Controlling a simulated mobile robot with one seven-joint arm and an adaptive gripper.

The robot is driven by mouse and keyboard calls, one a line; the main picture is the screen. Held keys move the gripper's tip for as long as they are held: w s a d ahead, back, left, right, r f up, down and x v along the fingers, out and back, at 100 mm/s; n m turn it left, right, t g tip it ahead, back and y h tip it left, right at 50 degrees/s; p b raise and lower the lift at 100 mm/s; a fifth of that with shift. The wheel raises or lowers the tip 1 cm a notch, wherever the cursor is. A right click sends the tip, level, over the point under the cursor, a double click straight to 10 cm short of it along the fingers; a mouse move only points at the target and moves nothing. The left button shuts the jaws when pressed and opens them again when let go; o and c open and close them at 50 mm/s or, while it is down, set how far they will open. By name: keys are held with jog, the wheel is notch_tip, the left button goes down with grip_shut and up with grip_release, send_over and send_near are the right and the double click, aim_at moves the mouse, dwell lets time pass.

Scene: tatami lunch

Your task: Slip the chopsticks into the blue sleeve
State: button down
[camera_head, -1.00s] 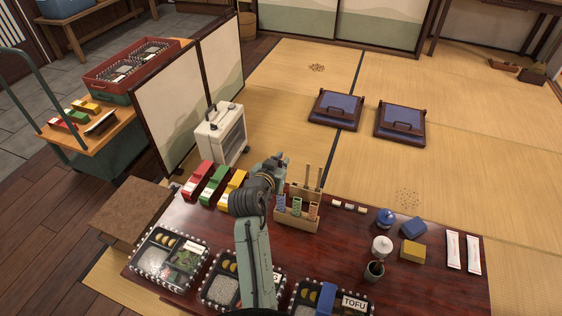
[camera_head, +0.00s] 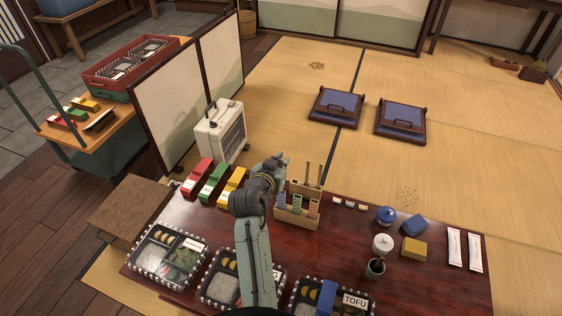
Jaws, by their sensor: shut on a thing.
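A small wooden rack (camera_head: 300,221) stands at the back middle of the dark red table. Three patterned sleeves stand in its front row: the blue sleeve (camera_head: 282,204) at the left, a green one (camera_head: 297,206) in the middle and a reddish one (camera_head: 313,208) at the right. Upright chopsticks (camera_head: 307,173) show behind the middle and right sleeves. My gripper (camera_head: 282,162) is above the rack's left end, over the blue sleeve's side. It is shut on chopsticks, which are mostly hidden by the gripper and wrist. I cannot tell whether their tips touch the sleeve.
Red, green and yellow boxes (camera_head: 213,185) stand left of my arm. Bento boxes (camera_head: 165,257) line the front edge. Right of the rack are small white rests (camera_head: 349,205), a blue pot (camera_head: 385,216), a white jar (camera_head: 382,245), a dark cup (camera_head: 374,269) and blue and yellow blocks (camera_head: 413,249).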

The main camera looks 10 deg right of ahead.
jog(key=shift+f, duration=0.45)
dwell(0.3)
jog(key=shift+f+b, duration=0.8)
jog(key=c, duration=1.6)
grip_release()
jog(key=shift+c, duration=0.2)
jog(key=shift+o, duration=0.2)
jog(key=o, duration=0.4)
jog(key=shift+o, duration=0.2)
